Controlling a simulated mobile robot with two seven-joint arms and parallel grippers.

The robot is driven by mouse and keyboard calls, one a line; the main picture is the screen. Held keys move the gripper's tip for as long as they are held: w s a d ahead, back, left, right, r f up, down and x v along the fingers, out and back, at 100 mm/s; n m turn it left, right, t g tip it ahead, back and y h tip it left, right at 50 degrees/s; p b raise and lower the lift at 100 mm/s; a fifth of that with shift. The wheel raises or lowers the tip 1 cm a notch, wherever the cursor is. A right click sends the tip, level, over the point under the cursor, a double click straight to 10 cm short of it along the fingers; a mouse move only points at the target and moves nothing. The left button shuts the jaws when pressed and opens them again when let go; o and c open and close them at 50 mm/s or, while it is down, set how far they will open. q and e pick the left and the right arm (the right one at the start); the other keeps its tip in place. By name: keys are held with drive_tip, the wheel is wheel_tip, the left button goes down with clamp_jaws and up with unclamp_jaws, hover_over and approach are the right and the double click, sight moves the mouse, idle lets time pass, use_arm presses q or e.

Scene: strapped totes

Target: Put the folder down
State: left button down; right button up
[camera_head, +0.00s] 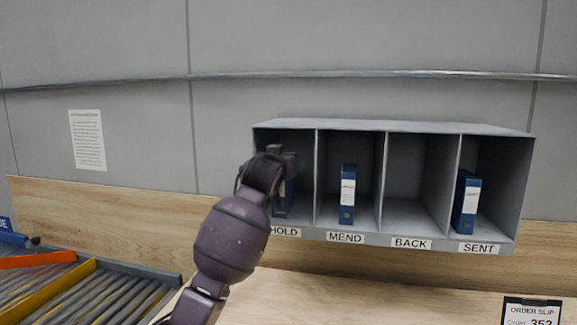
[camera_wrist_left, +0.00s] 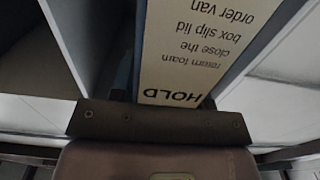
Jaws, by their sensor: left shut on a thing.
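My left gripper (camera_head: 284,166) is at the mouth of the HOLD compartment, at the left end of the grey shelf unit (camera_head: 400,127). It is shut on a blue folder (camera_head: 281,200), mostly hidden behind the gripper and wrist in the head view. In the left wrist view, the folder (camera_wrist_left: 195,50) shows a cream spine label, upside down, with HOLD and smaller lines of writing. The gripper (camera_wrist_left: 165,100) lies across the label's HOLD end. The folder looks upright inside the compartment. I cannot tell whether its base touches the shelf floor. My right gripper is not in view.
A blue folder (camera_head: 347,193) stands in MEND and another blue folder (camera_head: 467,203) in SENT. The BACK compartment (camera_head: 414,200) is empty. A roller conveyor (camera_head: 120,298) is at the lower left, and an order slip (camera_head: 531,313) at the lower right.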

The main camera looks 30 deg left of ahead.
sight(283, 184)
use_arm(q)
drive_tip(key=p+x, duration=0.1)
drive_tip(key=x, duration=0.4)
drive_tip(key=shift+w+a+r, duration=0.1)
drive_tip(key=shift+w, duration=0.3)
drive_tip(key=f, duration=0.1)
drive_tip(key=w+f+p, duration=0.1)
drive_tip(key=w+f, duration=0.1)
drive_tip(key=shift+a+f, duration=0.25)
drive_tip(key=shift+f, duration=0.1)
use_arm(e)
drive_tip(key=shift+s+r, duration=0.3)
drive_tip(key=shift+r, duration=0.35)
use_arm(q)
drive_tip(key=shift+s+f, duration=0.1)
drive_tip(key=c, duration=0.6)
unclamp_jaws()
drive_tip(key=b+v, duration=0.2)
drive_tip(key=v, duration=1)
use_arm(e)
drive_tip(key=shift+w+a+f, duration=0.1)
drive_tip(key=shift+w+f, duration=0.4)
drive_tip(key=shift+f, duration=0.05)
